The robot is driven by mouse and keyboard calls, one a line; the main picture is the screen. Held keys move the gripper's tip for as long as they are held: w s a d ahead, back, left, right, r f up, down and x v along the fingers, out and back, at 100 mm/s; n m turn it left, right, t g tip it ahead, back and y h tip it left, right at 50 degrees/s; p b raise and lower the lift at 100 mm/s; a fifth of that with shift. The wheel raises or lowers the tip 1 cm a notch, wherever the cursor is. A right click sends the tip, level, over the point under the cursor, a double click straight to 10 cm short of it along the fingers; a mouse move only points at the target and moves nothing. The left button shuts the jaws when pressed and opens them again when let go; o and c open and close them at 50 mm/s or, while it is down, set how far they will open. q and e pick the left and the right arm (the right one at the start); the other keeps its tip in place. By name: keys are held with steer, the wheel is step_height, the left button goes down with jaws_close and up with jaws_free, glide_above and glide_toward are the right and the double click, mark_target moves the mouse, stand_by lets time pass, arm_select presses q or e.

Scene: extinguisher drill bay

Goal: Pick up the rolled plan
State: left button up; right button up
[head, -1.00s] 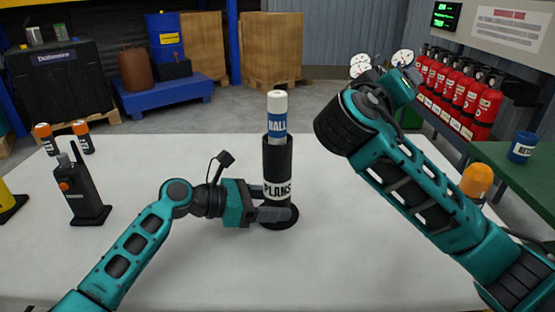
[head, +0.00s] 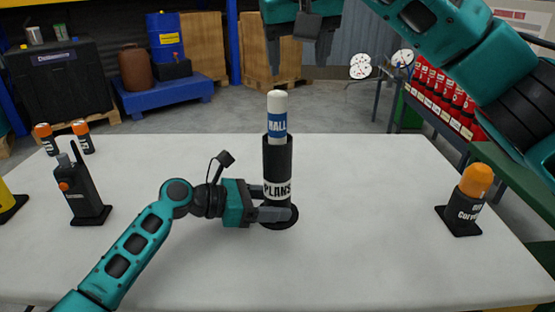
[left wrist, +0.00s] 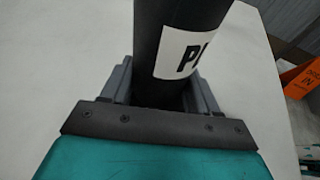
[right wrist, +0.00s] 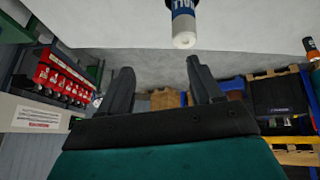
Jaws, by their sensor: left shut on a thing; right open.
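The rolled plan (head: 277,116) is a white roll with a blue label reading "HALL". It stands upright in the black tube marked "PLANS" (head: 277,158), its top sticking out. My left gripper (head: 272,214) is shut around the tube's lower part; the tube also fills the left wrist view (left wrist: 165,60). My right gripper (head: 300,55) is open and empty, fingers down, above and slightly beyond the roll. In the right wrist view the roll's white end (right wrist: 184,38) shows beyond the fingertips, not between them.
A black walkie-talkie (head: 80,190) stands left on the white table (head: 350,260). An orange-capped black container (head: 466,200) stands at the right. Two orange-topped cylinders (head: 83,137) are at the back left. The table around the tube is clear.

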mark_target(278, 112)
steer(key=shift+g+y, duration=0.6)
steer(key=shift+g, duration=0.3)
steer(key=a+f, duration=0.1)
steer(key=f, duration=0.2)
steer(key=w+a+f, duration=0.1)
steer(key=f, duration=0.2)
steer(key=a+f, duration=0.1)
steer(key=f, duration=0.3)
steer(key=shift+w, duration=0.35)
steer(key=shift+r, duration=0.1)
jaws_close()
